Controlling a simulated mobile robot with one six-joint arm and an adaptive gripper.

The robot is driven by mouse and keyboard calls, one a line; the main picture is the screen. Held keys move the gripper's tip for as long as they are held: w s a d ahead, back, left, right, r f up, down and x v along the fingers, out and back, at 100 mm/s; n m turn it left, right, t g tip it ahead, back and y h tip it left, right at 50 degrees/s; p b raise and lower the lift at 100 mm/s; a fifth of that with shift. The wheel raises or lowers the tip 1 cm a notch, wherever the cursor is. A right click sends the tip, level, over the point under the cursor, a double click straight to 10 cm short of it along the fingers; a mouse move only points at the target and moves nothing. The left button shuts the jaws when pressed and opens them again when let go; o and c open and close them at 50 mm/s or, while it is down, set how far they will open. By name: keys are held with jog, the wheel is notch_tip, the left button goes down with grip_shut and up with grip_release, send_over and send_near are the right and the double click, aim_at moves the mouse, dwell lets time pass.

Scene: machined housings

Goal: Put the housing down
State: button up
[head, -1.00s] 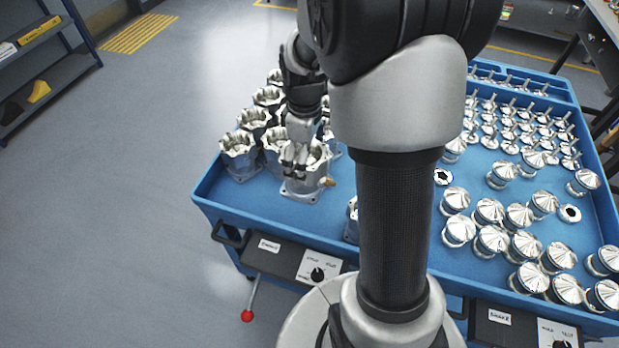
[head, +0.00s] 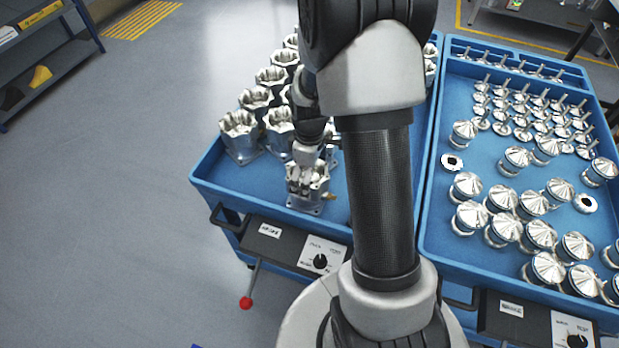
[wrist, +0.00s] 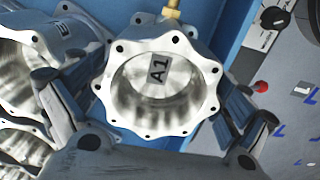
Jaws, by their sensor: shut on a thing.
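The housing (head: 308,200) is a silvery machined part with a scalloped rim and a square foot. It sits near the front edge of the left blue tray (head: 212,168). My gripper (head: 307,172) is over it from above, with its fingers on the housing. In the wrist view the housing (wrist: 157,92) shows its open bore and an "A1" label inside, with one finger on each side. A brass fitting (wrist: 172,12) stands out from its side. The housing appears upright; I cannot tell whether its foot touches the tray floor.
Several like housings (head: 240,135) stand in rows behind and left of it; one (wrist: 22,72) is close beside the left finger. The right tray (head: 432,235) holds several shiny conical parts. A control panel (head: 318,258) hangs on the front edge. Bare tray floor shows left of the held housing.

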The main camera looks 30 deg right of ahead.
jog(key=shift+f, duration=0.25)
jog(key=shift+f, duration=0.15)
jog(key=o, duration=1.7)
notch_tip(320, 180, up, 12)
jog(key=p, duration=0.4)
jog(key=s+a+r+m+t, duration=0.1)
jog(key=s+a+r+m, duration=0.1)
jog(key=s+a+r, duration=0.3)
jog(key=s+a+r+m+t, duration=0.1)
jog(key=a+r, duration=0.1)
jog(key=r, duration=0.6)
jog(key=s+a+r+m+t, duration=0.1)
jog(key=s+a, duration=0.1)
jog(key=s, duration=0.2)
jog(key=s+a+r+m, duration=0.2)
jog(key=s, duration=0.2)
jog(key=s+a+r+m+t, duration=0.1)
jog(key=s+a, duration=0.1)
jog(key=s, duration=0.2)
jog(key=shift+s+a+r+m+t, duration=0.1)
jog(key=shift+a+r+m+t, duration=0.15)
jog(key=shift+r+m+t, duration=0.1)
